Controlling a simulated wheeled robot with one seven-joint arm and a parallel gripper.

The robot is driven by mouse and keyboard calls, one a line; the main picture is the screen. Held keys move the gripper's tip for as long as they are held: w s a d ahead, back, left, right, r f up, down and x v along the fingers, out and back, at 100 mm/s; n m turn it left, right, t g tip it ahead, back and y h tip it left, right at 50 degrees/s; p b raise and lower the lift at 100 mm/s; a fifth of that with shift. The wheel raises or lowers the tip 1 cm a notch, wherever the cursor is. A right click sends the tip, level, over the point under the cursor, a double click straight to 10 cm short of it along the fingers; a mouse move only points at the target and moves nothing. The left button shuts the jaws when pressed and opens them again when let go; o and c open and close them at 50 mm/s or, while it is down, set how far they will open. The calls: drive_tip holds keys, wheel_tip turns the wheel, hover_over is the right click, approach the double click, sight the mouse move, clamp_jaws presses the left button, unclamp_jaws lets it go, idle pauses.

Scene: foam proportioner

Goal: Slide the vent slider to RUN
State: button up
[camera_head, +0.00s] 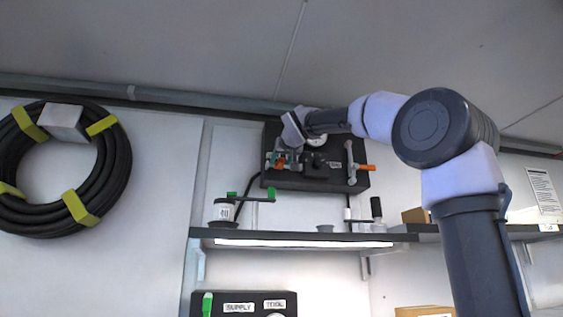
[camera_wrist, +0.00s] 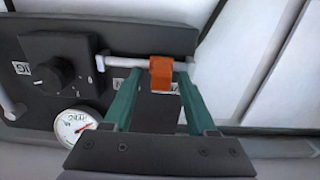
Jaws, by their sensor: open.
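The vent slider appears to be the orange block (camera_wrist: 161,73) on a short grey rod (camera_wrist: 125,63) along the edge of the dark panel (camera_wrist: 150,38). In the head view the orange block (camera_head: 280,162) is small, at the panel's left side, partly covered by my gripper. My gripper (camera_wrist: 157,76) is open in the wrist view, its two green fingers reaching to either side of the block. The block shows between the fingertips; I cannot tell whether either finger touches it. A pale label behind the block is mostly hidden, so the RUN mark cannot be read.
A black knob (camera_wrist: 56,72) and a round gauge (camera_wrist: 74,125) sit beside the rod. A grey lever with an orange end (camera_head: 366,168) is on the panel's right. A coiled hose (camera_head: 110,180) hangs left.

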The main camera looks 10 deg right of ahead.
drive_tip(key=shift+w, duration=0.5)
drive_tip(key=shift+c, duration=0.3)
clamp_jaws()
idle(0.9)
